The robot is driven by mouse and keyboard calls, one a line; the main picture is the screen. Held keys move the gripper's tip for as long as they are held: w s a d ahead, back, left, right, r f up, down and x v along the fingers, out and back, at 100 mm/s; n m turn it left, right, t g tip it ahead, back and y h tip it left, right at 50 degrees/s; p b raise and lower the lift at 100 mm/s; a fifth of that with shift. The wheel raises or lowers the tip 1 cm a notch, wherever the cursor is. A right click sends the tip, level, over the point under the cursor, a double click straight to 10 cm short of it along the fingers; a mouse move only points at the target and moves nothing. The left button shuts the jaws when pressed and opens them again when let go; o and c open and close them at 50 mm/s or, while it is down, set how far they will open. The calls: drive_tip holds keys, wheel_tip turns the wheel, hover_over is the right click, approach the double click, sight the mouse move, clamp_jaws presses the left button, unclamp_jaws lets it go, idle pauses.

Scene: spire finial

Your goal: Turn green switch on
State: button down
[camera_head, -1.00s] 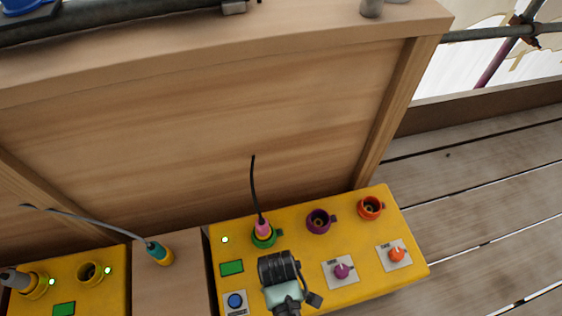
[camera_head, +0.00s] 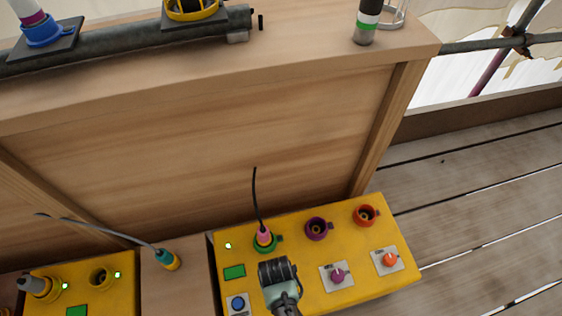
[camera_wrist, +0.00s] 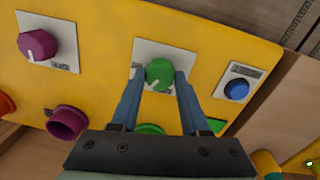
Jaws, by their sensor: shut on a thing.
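The green switch (camera_wrist: 159,73) is a round knob on a white plate on the yellow box, seen in the wrist view. My gripper (camera_wrist: 157,82) has its two blue fingers on either side of the knob and is shut on it. In the head view my gripper (camera_head: 283,303) covers the green switch, so the knob is hidden there. A pink plug (camera_head: 264,236) with a black cable sits in the green socket (camera_head: 266,247) behind my gripper. A small white light (camera_head: 228,245) shows on the box's left part.
The yellow box (camera_head: 385,285) also bears a purple knob (camera_head: 338,276), an orange knob (camera_head: 390,259), a blue button (camera_head: 238,303), a purple socket (camera_head: 317,228) and an orange socket (camera_head: 366,215). A wooden bench (camera_head: 220,130) rises behind it. Another yellow box (camera_head: 115,298) stands left.

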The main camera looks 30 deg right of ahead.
drive_tip(key=m+p, duration=0.3)
drive_tip(key=m, duration=0.3)
drive_tip(key=shift+r+m, duration=0.1)
drive_tip(key=shift+m, duration=0.2)
drive_tip(key=m+p, duration=0.1)
drive_tip(key=m, duration=0.4)
drive_tip(key=shift+g, duration=0.3)
drive_tip(key=shift+d+m, duration=0.1)
drive_tip(key=shift+m, duration=0.2)
drive_tip(key=shift+c, duration=2)
unclamp_jaws()
wheel_tip(320, 180, up, 13)
drive_tip(key=p, duration=0.7)
drive_tip(key=shift+w, duration=0.3)
